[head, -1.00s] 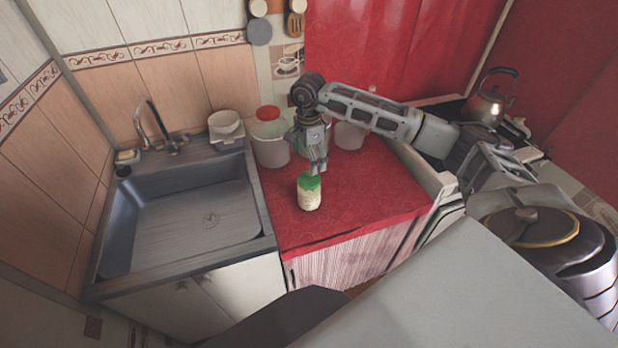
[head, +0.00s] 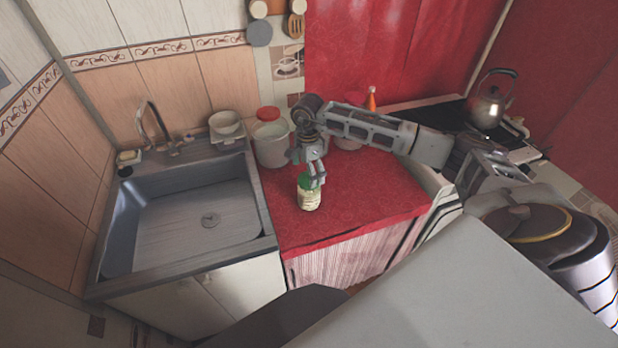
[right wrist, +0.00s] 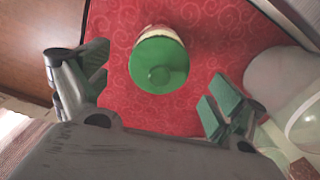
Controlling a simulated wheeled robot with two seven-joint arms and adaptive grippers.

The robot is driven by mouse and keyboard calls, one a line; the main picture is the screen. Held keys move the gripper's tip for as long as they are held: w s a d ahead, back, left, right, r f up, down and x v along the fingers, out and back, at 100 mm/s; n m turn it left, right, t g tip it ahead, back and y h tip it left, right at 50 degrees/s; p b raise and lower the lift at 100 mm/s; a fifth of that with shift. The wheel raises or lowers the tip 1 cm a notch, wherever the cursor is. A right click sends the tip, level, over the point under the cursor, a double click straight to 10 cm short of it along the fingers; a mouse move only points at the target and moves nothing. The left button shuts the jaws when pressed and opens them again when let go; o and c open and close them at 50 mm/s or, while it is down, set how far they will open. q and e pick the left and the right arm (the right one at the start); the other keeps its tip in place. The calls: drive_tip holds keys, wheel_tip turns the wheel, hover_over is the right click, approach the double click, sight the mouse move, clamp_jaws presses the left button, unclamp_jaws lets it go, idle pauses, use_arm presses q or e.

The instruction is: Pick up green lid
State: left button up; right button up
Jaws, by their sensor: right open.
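The green lid (right wrist: 158,66) is round with a raised knob and sits on top of a pale jar (head: 309,199) on the red counter. In the head view my right gripper (head: 312,180) is just above the jar and covers most of the lid. In the right wrist view the right gripper (right wrist: 155,95) is open, its two fingers wide apart. The lid lies ahead of and between the lines of the fingers, with nothing held. My left gripper is in neither view.
A metal sink (head: 190,222) is left of the red counter (head: 365,195). Large containers, one with a red top (head: 268,114), stand behind the jar. A kettle (head: 490,107) is on the stove at the back right. The counter's front right is clear.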

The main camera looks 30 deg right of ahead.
drive_tip(key=shift+f, duration=1.4)
drive_tip(key=c, duration=0.9)
